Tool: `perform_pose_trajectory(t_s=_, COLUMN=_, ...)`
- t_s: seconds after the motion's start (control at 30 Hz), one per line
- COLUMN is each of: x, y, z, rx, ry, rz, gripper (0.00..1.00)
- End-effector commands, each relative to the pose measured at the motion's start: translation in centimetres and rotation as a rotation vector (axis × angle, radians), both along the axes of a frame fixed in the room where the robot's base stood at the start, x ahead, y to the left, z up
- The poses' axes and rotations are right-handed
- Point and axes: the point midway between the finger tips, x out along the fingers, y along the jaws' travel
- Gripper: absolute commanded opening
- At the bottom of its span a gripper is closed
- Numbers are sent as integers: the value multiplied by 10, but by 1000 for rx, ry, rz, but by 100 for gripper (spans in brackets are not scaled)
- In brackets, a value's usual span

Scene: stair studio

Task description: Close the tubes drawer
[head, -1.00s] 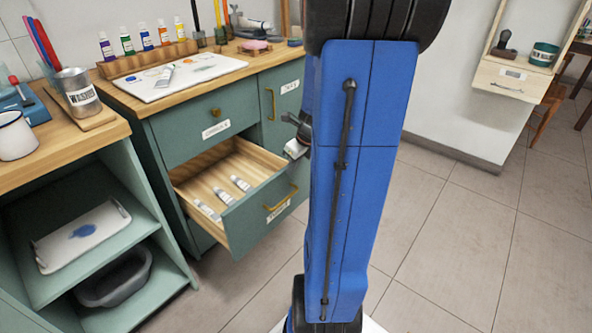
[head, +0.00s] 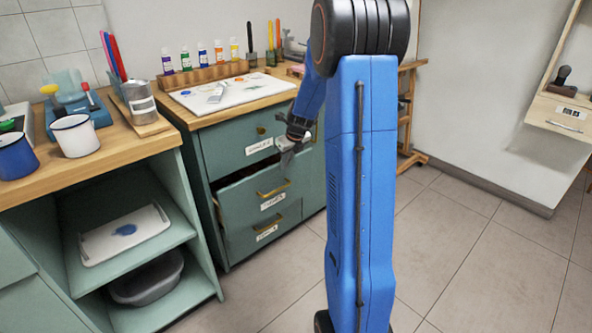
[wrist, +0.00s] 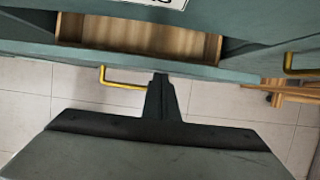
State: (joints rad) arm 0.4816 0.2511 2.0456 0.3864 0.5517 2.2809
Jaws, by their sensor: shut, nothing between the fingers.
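The tubes drawer (head: 240,204) is the green middle drawer of the cabinet, with a brass handle and a white label. It stands partly open, with a dark gap above its front at the left. In the wrist view its front edge (wrist: 215,73) crosses the picture, with a strip of bare wooden inside behind it; no tubes show. My gripper (head: 287,158) is shut and empty at the drawer's front. In the wrist view its fingertips (wrist: 160,78) reach the front beside the brass handle (wrist: 122,84). I cannot tell for sure whether they touch.
The top drawer (head: 235,150) above is shut, and a lower drawer (head: 250,240) sits below. The counter holds a paint board (head: 225,95) and several paint bottles. An open shelf unit (head: 120,205) stands at the left. The tiled floor (head: 470,240) at the right is clear.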

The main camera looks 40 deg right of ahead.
Motion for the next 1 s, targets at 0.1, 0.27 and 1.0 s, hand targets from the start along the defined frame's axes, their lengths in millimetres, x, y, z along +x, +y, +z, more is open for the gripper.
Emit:
perform_pose_trajectory(t_s=0.1, x=15, y=1, z=0, rx=-1, ry=0, rz=1, gripper=0)
perform_pose_trajectory(t_s=0.27, x=24, y=2, z=0, rx=0, ry=0, rz=1, gripper=0)
perform_pose_trajectory(t_s=1.0, x=18, y=-8, z=0, rx=0, ry=0, rz=0, gripper=0)
